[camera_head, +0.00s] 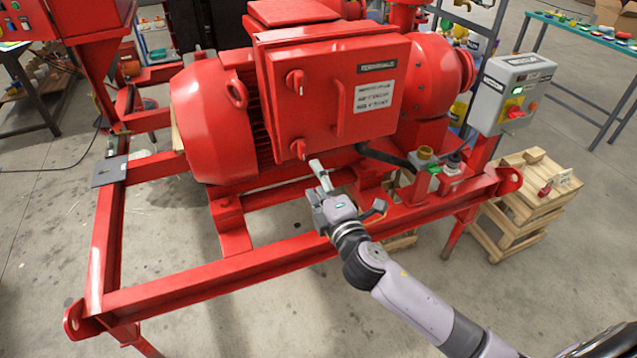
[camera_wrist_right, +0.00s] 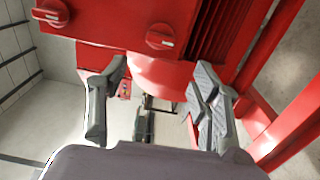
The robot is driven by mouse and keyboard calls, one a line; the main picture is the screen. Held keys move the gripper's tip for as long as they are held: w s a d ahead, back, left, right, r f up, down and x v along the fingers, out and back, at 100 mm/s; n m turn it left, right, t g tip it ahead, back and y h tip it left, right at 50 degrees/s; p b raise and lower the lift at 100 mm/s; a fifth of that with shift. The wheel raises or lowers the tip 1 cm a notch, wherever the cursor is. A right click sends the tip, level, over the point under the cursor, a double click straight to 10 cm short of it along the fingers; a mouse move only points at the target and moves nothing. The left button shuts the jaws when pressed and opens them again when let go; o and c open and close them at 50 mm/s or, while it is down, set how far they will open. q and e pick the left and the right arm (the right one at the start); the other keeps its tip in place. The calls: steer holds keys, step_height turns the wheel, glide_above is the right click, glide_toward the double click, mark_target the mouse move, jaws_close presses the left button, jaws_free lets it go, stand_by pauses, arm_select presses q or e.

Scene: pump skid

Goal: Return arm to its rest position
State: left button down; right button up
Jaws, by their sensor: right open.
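My right gripper (camera_head: 345,188) is in front of the red terminal box (camera_head: 338,85) on the pump skid, just above the skid's front beam (camera_head: 250,262). Its fingers are apart with nothing between them; the right wrist view also shows the open gripper (camera_wrist_right: 158,105). In that view two red rotary knobs (camera_wrist_right: 160,37) on the box lie beyond the fingers. The right arm reaches in from the lower right. My left gripper is not in view.
A grey control box (camera_head: 513,92) stands at the right end of the skid. Wooden crates (camera_head: 520,205) sit on the floor at right. A teal table (camera_head: 590,35) holds small parts at the back right. The floor in front of the skid is clear.

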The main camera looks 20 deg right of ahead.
steer(key=shift+s, duration=0.2)
stand_by(0.3)
steer(key=s+d+f+m+g, duration=0.2)
steer(key=s+f+g, duration=0.15)
steer(key=f, duration=0.85)
steer(key=s+d+f+m+g+h, duration=0.1)
steer(key=s+d+f+m+g, duration=0.2)
steer(key=f, duration=0.9)
steer(key=s+d+f+m+g, duration=0.15)
steer(key=s+f, duration=0.25)
steer(key=f, duration=0.8)
steer(key=s+f+m+g, duration=0.5)
steer(key=s+f+m, duration=0.1)
steer(key=s+f, duration=1.25)
steer(key=s+a+f+m+g, duration=0.1)
steer(key=s+f+m+g, duration=0.1)
steer(key=s, duration=0.8)
steer(key=s+a+f+m+g, duration=0.1)
steer(key=s+f+g, duration=0.1)
steer(key=s, duration=0.9)
steer(key=shift+a+f+m, duration=0.15)
steer(key=shift+a+m, duration=0.15)
steer(key=shift+m, duration=0.05)
